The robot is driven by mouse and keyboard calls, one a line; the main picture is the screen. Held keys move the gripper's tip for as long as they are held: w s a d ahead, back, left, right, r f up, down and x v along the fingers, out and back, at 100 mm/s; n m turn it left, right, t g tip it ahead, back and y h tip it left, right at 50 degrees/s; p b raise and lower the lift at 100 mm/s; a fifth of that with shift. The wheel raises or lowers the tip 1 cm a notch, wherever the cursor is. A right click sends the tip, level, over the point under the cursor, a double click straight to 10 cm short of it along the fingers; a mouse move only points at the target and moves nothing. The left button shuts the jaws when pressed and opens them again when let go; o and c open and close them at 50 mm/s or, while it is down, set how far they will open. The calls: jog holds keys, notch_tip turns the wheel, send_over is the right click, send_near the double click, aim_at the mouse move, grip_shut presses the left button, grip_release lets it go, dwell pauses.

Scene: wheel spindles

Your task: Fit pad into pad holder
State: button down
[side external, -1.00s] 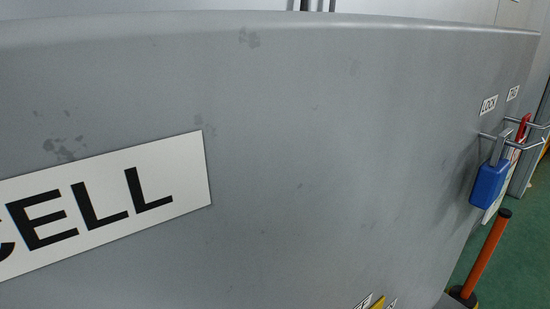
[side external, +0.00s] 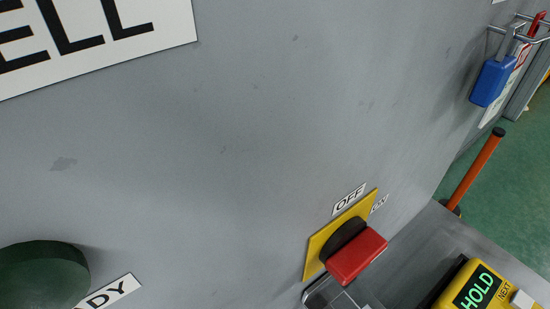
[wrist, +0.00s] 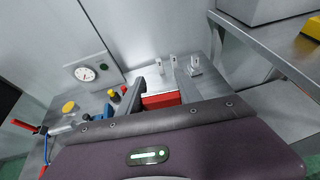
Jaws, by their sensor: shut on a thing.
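In the wrist view my gripper (wrist: 158,92) has two dark fingers reaching out past its purple body. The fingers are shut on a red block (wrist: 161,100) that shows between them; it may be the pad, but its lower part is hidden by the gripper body. Several small pale upright fixtures (wrist: 194,66) stand on the grey bench beyond the fingers. I cannot tell whether one of them is the pad holder. The side external view shows neither my gripper nor the block.
A round gauge (wrist: 87,73) is on the wall at left. A yellow knob (wrist: 69,107) and a blue object (wrist: 87,156) are on the left. A raised metal shelf (wrist: 270,50) is at right. A red-handled switch (side external: 357,257) and HOLD box (side external: 478,287) show in the side view.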

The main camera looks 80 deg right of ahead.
jog(key=w+d+f+n+t+y, duration=0.1)
jog(key=w+d+f, duration=1.1)
jog(key=w+d, duration=0.1)
jog(key=f, duration=1)
jog(key=shift+w+f, duration=0.2)
jog(key=shift+f, duration=0.1)
jog(key=c, duration=0.8)
grip_release()
jog(key=shift+f, duration=0.1)
